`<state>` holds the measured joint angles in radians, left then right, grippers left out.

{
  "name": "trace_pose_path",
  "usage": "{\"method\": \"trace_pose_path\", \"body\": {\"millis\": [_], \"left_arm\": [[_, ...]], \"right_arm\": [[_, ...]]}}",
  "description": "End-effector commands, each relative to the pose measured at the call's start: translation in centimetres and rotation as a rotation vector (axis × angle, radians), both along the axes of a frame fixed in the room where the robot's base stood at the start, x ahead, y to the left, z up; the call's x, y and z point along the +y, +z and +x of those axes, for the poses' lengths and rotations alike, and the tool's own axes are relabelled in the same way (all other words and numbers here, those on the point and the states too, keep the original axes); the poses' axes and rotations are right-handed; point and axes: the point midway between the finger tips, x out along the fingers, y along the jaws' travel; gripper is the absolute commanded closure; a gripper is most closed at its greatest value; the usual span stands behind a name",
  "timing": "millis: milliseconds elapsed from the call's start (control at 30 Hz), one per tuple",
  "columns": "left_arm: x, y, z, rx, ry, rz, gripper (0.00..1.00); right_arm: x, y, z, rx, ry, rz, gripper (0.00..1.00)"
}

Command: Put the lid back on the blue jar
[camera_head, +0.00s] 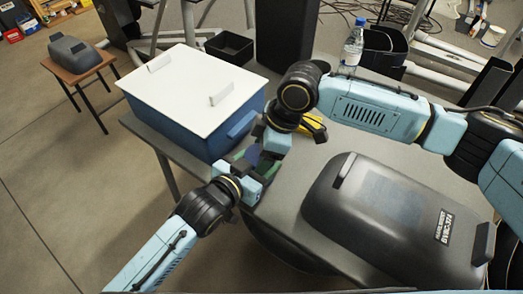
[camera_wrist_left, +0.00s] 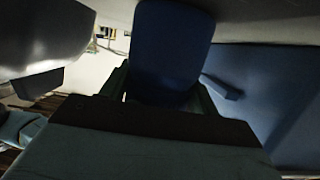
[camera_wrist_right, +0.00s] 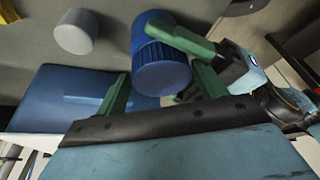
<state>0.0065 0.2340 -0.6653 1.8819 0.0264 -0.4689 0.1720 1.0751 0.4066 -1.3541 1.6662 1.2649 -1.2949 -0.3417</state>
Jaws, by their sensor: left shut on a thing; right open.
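The blue jar (camera_wrist_right: 150,28) is gripped in my left gripper (camera_head: 249,162); it fills the space between the green fingers in the left wrist view (camera_wrist_left: 172,45). In the right wrist view, a ribbed blue lid (camera_wrist_right: 162,76) is at the jar's near end, its flat face toward the camera. It looks in contact with the jar, but I cannot tell whether it is fully seated. My right gripper (camera_wrist_right: 160,88) is open, with its fingers on either side of the lid. In the head view the two grippers meet above the table's left part and hide most of the jar.
A blue box with a white top (camera_head: 195,95) stands close behind the grippers. A dark grey case (camera_head: 390,215) fills the table's right part. A yellow object (camera_head: 314,127) lies partly behind my right wrist. A water bottle (camera_head: 352,48) stands farther back. The table centre is mostly clear.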

Motion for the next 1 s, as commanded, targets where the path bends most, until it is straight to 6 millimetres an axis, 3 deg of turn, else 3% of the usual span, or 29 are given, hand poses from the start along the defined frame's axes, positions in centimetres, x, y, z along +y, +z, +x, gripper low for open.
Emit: {"method": "trace_pose_path", "body": {"millis": [333,700,933,1000], "left_arm": [[0.6,-0.3,0.4,0.002,0.011,0.012,1.0],[0.5,-0.5,0.3,0.006,0.009,0.016,1.0],[0.3,-0.4,0.1,0.007,0.006,0.011,1.0],[0.3,-0.4,0.1,0.006,0.005,0.01,1.0]], "right_arm": [[0.1,0.2,-0.5,0.012,0.011,0.0,0.18],[0.3,4.6,-0.4,0.006,0.011,0.006,0.18],[0.2,4.6,-0.3,0.006,0.006,0.003,0.18],[0.2,4.6,-0.3,0.005,0.005,0.002,0.1]]}}
